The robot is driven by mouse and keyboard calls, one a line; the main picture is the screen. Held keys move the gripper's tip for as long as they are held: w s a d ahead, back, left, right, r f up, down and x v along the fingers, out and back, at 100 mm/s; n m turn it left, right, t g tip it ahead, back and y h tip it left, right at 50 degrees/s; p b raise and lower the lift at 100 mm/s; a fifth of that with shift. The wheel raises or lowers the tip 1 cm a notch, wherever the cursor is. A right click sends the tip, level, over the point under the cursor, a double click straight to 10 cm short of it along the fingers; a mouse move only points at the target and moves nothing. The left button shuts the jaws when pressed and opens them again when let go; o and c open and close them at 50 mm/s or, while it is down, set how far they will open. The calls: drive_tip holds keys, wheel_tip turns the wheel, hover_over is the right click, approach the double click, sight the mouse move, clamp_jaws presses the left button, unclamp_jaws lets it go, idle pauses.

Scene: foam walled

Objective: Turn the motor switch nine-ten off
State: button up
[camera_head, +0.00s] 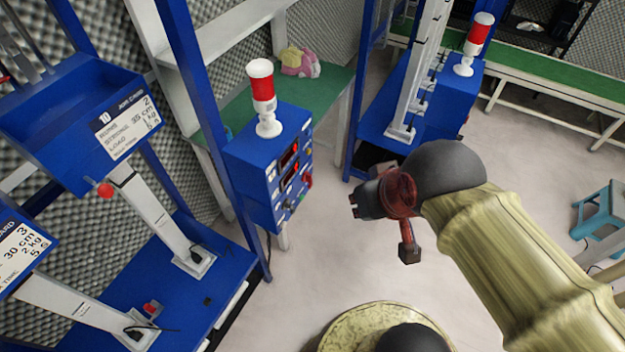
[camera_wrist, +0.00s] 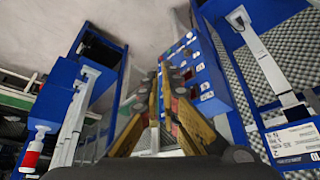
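A blue control box (camera_head: 255,172) stands left of centre in the head view, with red displays, small knobs and a red part on its right-hand face (camera_head: 290,172). The same box (camera_wrist: 205,75) is right of centre in the wrist view, with small round controls along its face. Labels are too small to read, so I cannot tell which control is switch nine-ten or its position. My gripper (camera_head: 354,205) is right of the panel in the head view, apart from it. In the wrist view my gripper's fingers (camera_wrist: 160,82) show a narrow gap and hold nothing.
A red and white beacon (camera_head: 263,98) stands on the box. Blue racks with job cards (camera_head: 125,125) fill the left. A second blue unit with a beacon (camera_head: 474,42) is behind. A blue stool (camera_head: 600,208) is at the right. The floor (camera_head: 320,265) between is clear.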

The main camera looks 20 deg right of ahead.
drive_tip(key=o, duration=0.4)
drive_tip(key=d+f+m+g+b, duration=0.1)
drive_tip(key=d+f+g+b, duration=0.1)
drive_tip(key=f, duration=0.7)
drive_tip(key=shift+w+d+m+b, duration=0.15)
drive_tip(key=shift+d+m+b, duration=0.2)
drive_tip(key=shift+d, duration=0.5)
drive_tip(key=shift+o, duration=0.9)
wheel_tip(320, 180, down, 8)
drive_tip(key=w+m+g+y+b, duration=0.1)
drive_tip(key=m+g, duration=0.1)
drive_tip(key=shift+d+r+g+b, duration=0.15)
drive_tip(key=shift+d+g+b, duration=0.15)
drive_tip(key=shift+d, duration=0.05)
drive_tip(key=m+t+y+b, duration=0.6)
drive_tip(key=m+t+y, duration=0.6)
drive_tip(key=m, duration=1.1)
approach(309, 178)
drive_tip(key=w, duration=0.1)
drive_tip(key=b+x, duration=0.1)
drive_tip(key=x, duration=0.7)
drive_tip(key=shift+b, duration=0.3)
drive_tip(key=shift+s, duration=0.1)
drive_tip(key=c, duration=0.3)
